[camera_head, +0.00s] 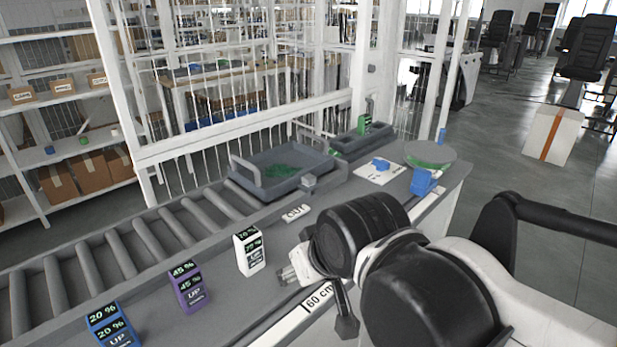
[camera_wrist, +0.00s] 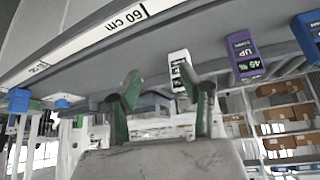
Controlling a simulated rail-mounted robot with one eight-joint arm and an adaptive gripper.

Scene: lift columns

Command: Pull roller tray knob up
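A dark grey tray (camera_head: 262,188) with green pieces in it sits at the far end of the roller conveyor (camera_head: 110,248). A small grey block-like part (camera_head: 309,183) is at the tray's near right corner; I cannot tell whether it is the knob. My gripper (camera_wrist: 161,95) is open in the wrist view, its two green-padded fingers apart with nothing held between them. In that view a white labelled block (camera_wrist: 180,68) shows beyond the fingers, near the right one. In the head view my arm is over the counter's near edge, right of this block (camera_head: 249,250), and hides part of the counter.
A purple block (camera_head: 188,289) and a blue block (camera_head: 112,325) stand along the counter. A "60 cm" strip (camera_head: 305,312) marks its edge. A smaller dark tray (camera_head: 361,139), a white sheet (camera_head: 380,171) and a blue item (camera_head: 425,181) are at the far end.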

